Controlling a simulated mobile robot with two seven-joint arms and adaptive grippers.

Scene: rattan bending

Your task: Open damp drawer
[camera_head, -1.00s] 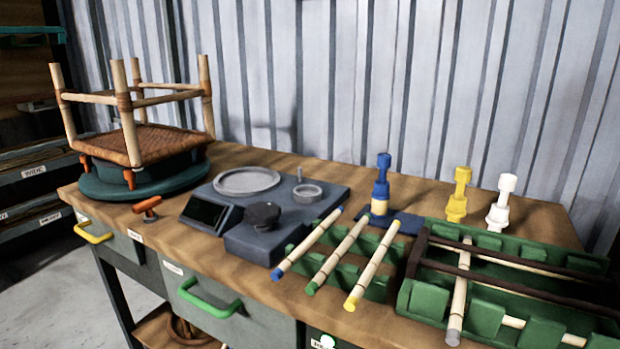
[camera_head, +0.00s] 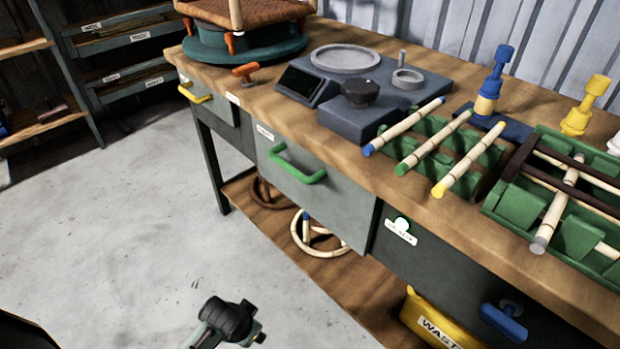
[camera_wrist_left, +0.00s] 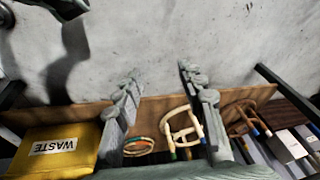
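Three drawer fronts show under the bench top in the head view, and all look shut. A grey drawer (camera_head: 335,208) has a green bar handle (camera_head: 297,164); its small label is too blurred to read. The drawer to its left has a yellow handle (camera_head: 194,93), and a dark front to the right has a blue handle (camera_head: 503,322). I cannot read which is the damp one. My left gripper (camera_wrist_left: 160,92) is open and empty in the left wrist view, fingers apart, above the floor and lower shelf. A part of my arm shows at the bottom of the head view. My right gripper is not in view.
A yellow waste bin (camera_head: 430,318) and rattan rings sit on the lower shelf (camera_head: 345,275). The bench top holds a turntable (camera_head: 245,50), a scale (camera_head: 365,95) and green racks (camera_head: 445,150) with rattan poles. The floor (camera_head: 110,220) before the bench is clear.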

